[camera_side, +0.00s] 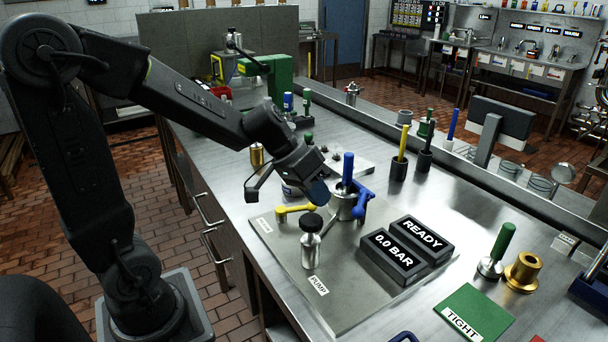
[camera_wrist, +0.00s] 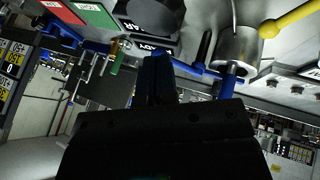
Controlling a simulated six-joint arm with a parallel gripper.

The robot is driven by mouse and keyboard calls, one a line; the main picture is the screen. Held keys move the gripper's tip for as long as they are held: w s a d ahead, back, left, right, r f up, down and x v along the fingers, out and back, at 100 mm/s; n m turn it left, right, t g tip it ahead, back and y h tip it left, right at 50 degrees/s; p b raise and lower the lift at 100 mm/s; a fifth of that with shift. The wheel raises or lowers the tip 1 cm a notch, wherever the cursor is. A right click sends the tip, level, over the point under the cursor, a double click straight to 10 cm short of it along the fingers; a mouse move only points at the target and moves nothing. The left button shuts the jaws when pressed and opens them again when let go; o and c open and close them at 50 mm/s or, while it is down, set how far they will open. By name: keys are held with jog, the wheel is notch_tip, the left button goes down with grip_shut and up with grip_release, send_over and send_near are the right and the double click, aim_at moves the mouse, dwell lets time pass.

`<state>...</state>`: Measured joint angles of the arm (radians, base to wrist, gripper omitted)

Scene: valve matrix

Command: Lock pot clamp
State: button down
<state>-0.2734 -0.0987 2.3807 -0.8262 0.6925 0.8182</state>
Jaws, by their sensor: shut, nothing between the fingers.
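The steel pot (camera_side: 346,205) stands on the work plate with a blue upright handle (camera_side: 348,167) above it. A blue clamp lever (camera_side: 362,202) sits against the pot's right side. In the wrist view the pot (camera_wrist: 238,45) hangs upper right, with the blue lever (camera_wrist: 195,69) below and left of it. My gripper (camera_side: 318,192) is just left of the pot, above the plate, and appears apart from the clamp. Its dark blue fingers (camera_wrist: 160,75) are shut and empty. Whether the clamp is latched cannot be told.
A yellow lever (camera_side: 294,209) and a black-topped pump (camera_side: 311,240) stand close to my gripper. Black displays (camera_side: 395,258) reading 0.0 BAR and READY lie right of them. A grey plate (camera_side: 345,310) has bare room at its front.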

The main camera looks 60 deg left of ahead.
jog(key=s+r, duration=0.1)
jog(key=r, duration=0.1)
jog(key=s+r, duration=0.1)
jog(key=r, duration=0.1)
jog(key=s+r, duration=0.2)
jog(key=s+d+y, duration=0.3)
jog(key=s+y, duration=0.1)
jog(key=s, duration=0.6)
jog(key=shift+s+f+m+t+y, duration=0.3)
jog(key=shift+s+m, duration=0.1)
jog(key=shift+a, duration=0.1)
dwell(0.3)
